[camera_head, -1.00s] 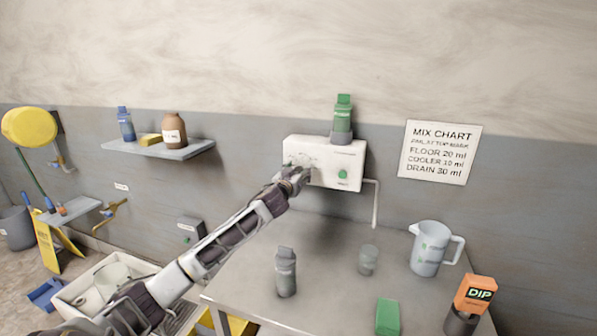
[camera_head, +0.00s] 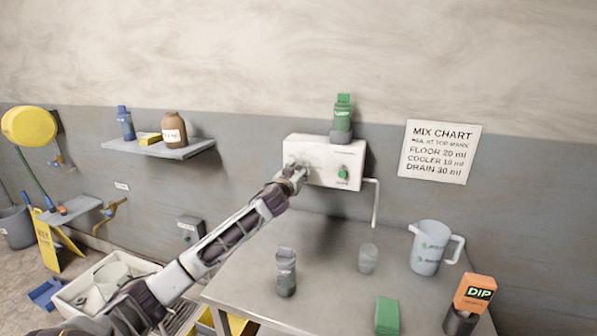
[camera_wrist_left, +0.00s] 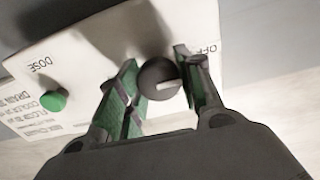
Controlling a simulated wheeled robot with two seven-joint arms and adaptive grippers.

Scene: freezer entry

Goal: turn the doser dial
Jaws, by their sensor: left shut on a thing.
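The doser is a white box (camera_head: 347,160) on the wall, with a green button (camera_head: 343,174) and a green-capped bottle (camera_head: 342,118) on top. In the left wrist view its dark round dial (camera_wrist_left: 158,84) has a pale pointer mark. The word OFF shows to the right of the dial, and DOSE shows by the green button (camera_wrist_left: 54,101). My left gripper (camera_head: 297,170) is at the left part of the box's front. In the wrist view its green-padded fingers (camera_wrist_left: 156,62) stand on both sides of the dial, shut on it. In the head view the gripper largely hides the dial. My right gripper is not in view.
Below is a metal table (camera_head: 320,265) with a grey bottle (camera_head: 286,271), a clear cup (camera_head: 368,258), a measuring jug (camera_head: 430,247), a green block (camera_head: 387,316) and an orange DIP box (camera_head: 474,294). A thin pipe (camera_head: 376,205) hangs right of the doser. A mix chart (camera_head: 440,151) is on the wall.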

